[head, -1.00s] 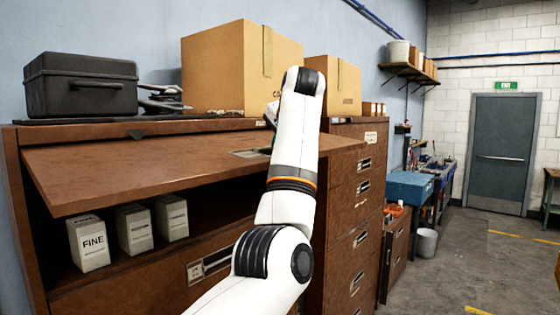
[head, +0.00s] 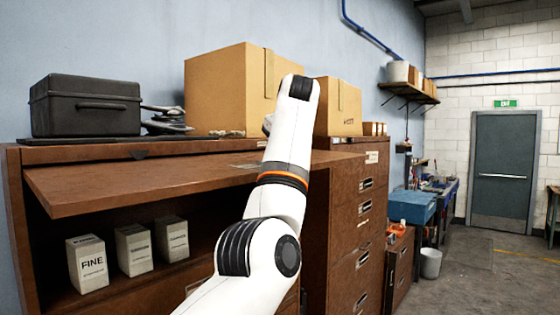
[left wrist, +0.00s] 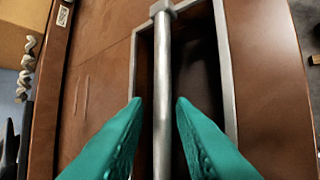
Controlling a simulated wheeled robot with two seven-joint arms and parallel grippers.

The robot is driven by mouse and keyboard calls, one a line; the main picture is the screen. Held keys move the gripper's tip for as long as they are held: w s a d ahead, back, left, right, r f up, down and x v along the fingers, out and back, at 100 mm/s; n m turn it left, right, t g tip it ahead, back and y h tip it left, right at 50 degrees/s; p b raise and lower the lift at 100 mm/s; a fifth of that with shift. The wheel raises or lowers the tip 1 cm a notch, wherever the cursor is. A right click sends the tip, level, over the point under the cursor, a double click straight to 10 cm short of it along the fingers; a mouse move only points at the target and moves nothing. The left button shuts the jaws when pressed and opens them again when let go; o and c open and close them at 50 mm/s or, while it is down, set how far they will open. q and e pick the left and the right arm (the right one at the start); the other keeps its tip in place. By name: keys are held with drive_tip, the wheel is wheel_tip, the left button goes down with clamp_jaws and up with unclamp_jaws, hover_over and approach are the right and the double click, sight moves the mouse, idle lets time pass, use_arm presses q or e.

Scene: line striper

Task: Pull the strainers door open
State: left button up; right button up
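The brown strainers door (head: 130,182) is a wide flap on the cabinet front, swung up and standing out nearly level. Under it, the open compartment shows several pale boxes, one marked FINE (head: 88,265). My left arm reaches up across the door in the head view, and its gripper is hidden there. In the left wrist view, my left gripper's teal fingers (left wrist: 160,102) stand either side of a metal bar handle (left wrist: 162,70) in a framed recess. Dark gaps show between fingertips and bar; contact is not clear. My right gripper is out of view.
A black case (head: 86,106) and cardboard boxes (head: 225,90) stand on the cabinet top behind the door. A tall drawer cabinet (head: 345,220) stands close to the right of my arm. Open floor (head: 475,275) lies farther right.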

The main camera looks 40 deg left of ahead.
use_arm(q)
drive_tip(key=shift+o, duration=0.3)
drive_tip(key=shift+r, duration=0.1)
drive_tip(key=shift+s+d+r, duration=0.1)
drive_tip(key=shift+d+r, duration=0.05)
drive_tip(key=v, duration=1.1)
drive_tip(key=shift+b, duration=0.3)
drive_tip(key=shift+s+d+r, duration=0.1)
drive_tip(key=shift+d, duration=0.05)
